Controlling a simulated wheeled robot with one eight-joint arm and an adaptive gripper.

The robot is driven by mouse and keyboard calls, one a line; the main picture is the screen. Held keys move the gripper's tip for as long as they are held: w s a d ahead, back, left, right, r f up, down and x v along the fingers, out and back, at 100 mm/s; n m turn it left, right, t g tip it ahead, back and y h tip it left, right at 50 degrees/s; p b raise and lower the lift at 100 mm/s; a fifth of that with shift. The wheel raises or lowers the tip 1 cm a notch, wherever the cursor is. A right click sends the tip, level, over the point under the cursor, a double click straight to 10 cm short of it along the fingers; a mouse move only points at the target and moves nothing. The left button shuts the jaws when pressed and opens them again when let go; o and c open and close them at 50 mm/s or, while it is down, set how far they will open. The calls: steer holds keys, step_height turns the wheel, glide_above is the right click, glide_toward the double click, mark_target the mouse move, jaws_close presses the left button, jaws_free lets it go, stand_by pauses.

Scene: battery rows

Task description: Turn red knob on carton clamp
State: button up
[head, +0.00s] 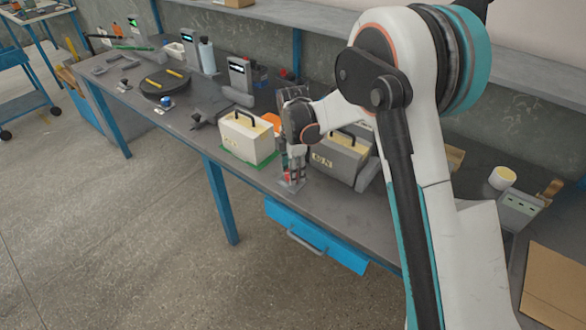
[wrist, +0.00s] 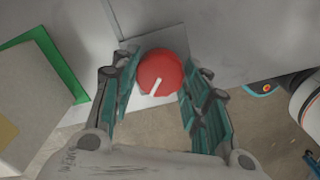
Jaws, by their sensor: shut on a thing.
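The red knob (wrist: 161,73) is round, with a short white line on its face pointing to the lower left in the wrist view. It sits by a light grey plate (wrist: 152,17). In the head view the red knob (head: 287,177) is small and partly hidden, near the bench's front edge above a small grey base (head: 291,187). My gripper (wrist: 160,84) points down, with one finger on each side of the knob, and is shut on it. The fingers also show in the head view (head: 292,166). How the knob joins the clamp is hidden.
A cream box (head: 240,142) with a black handle stands on a green mat (head: 265,163) just left of my gripper. A grey handled box (head: 335,166) stands close on the right. Tools and devices fill the bench behind. A blue drawer (head: 318,238) hangs below the front edge.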

steer(key=m, duration=0.4)
steer(key=shift+m, duration=0.3)
steer(key=m+p, duration=0.1)
steer(key=m, duration=2.4)
steer(key=shift+p, duration=0.3)
steer(key=m, duration=0.9)
steer(key=shift+m, duration=0.4)
